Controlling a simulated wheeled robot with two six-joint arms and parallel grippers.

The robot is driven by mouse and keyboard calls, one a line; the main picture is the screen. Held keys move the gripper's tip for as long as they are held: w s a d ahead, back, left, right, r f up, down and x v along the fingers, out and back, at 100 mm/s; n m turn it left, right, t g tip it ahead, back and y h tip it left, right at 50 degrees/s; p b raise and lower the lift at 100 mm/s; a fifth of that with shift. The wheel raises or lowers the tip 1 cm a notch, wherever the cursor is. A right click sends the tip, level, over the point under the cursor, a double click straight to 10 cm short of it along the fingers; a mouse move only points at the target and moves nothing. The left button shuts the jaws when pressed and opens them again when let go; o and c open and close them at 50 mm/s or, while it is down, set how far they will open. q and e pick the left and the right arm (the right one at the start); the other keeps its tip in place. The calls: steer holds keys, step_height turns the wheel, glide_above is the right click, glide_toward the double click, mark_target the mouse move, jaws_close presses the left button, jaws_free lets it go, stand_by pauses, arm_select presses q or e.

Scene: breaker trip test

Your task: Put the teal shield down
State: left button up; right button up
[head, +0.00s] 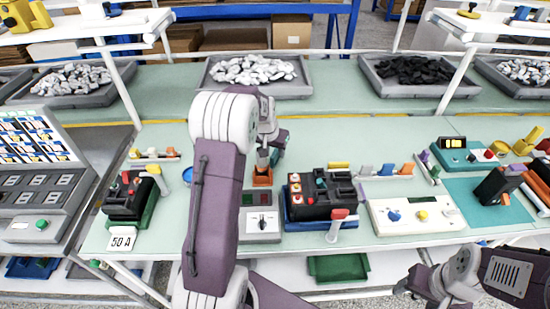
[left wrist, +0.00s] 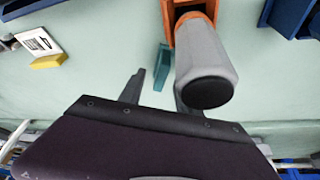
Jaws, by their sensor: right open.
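The teal shield (left wrist: 162,68) shows in the left wrist view as a thin teal piece between the fingers of my left gripper (left wrist: 162,88). A gap shows between it and the left finger; contact with the right finger is unclear. In the head view a teal piece (head: 281,138) shows beside my left gripper (head: 268,143). Whether it bears on the table is hidden. The left fingers stand apart. A grey cylinder with a black end (left wrist: 207,75) sits in an orange holder (left wrist: 168,18), close beside the right finger. My right gripper (head: 411,283) is open and empty at the lower right.
A grey switch box (head: 260,226) stands in front of the orange holder (head: 262,180). A black breaker unit on a blue base (head: 320,208) is to its right. A black-and-green unit (head: 130,197) and a 50 A card (head: 122,239) are at left. Trays stand behind.

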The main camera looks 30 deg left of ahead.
arm_select(q)
steer(key=shift+x, duration=1.3)
steer(key=shift+s+a, duration=0.1)
jaws_close()
steer(key=shift+r, duration=0.2)
steer(key=shift+r, duration=0.4)
step_height(320, 180, up, 3)
steer(key=shift+f, duration=0.15)
steer(key=w+d+r+p, duration=0.1)
steer(key=w+d+r, duration=0.4)
steer(key=d, duration=0.5)
step_height(320, 180, up, 2)
steer(key=shift+d+r, duration=0.15)
steer(key=shift+d, duration=0.15)
